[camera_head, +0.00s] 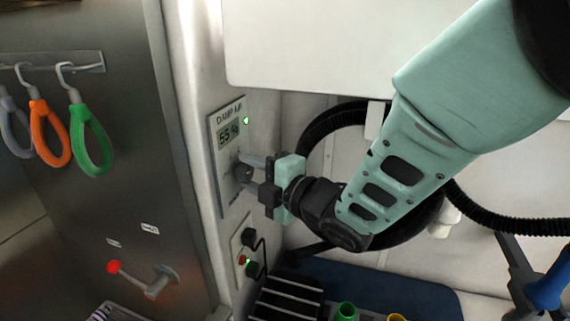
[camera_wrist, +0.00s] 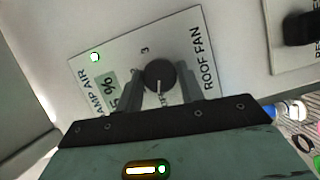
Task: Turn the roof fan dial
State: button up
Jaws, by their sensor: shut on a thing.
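The roof fan dial (camera_wrist: 160,76) is a round black knob with a pale pointer line, set on a light panel (camera_wrist: 125,62) marked "ROOF FAN" and "DAMP AIR". In the wrist view my gripper (camera_wrist: 161,82) has one finger on each side of the dial, shut on it. In the head view my gripper (camera_head: 243,168) reaches left to the same panel (camera_head: 217,130) on the wall, and its fingers mostly hide the dial. The panel's display (camera_head: 229,133) reads about 55 % and a green light (camera_head: 246,120) is lit beside it.
A lever with a red knob (camera_head: 114,267) sticks out at lower left. Orange (camera_head: 50,134) and green (camera_head: 91,140) loops hang at left. A black hose (camera_head: 335,119) runs behind my arm.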

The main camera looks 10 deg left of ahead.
jog(key=m+g+h+b, duration=0.1)
jog(key=m, duration=0.2)
jog(key=shift+w+d+r+m, duration=0.1)
jog(key=shift+m, duration=0.2)
jog(key=shift+r+m+g+h+p, duration=0.1)
jog(key=shift+m+g+h+p, duration=0.3)
jog(key=shift+m+g+p, duration=0.8)
jog(key=shift+m+b, duration=0.35)
jog(key=shift+m, duration=0.05)
jog(key=o, duration=1)
jog(key=shift+c, duration=0.2)
jog(key=b+v, duration=0.4)
jog(key=v, duration=1.3)
jog(key=shift+s+b, duration=0.35)
jog(key=shift+d+t, duration=0.1)
jog(key=shift+t, duration=0.2)
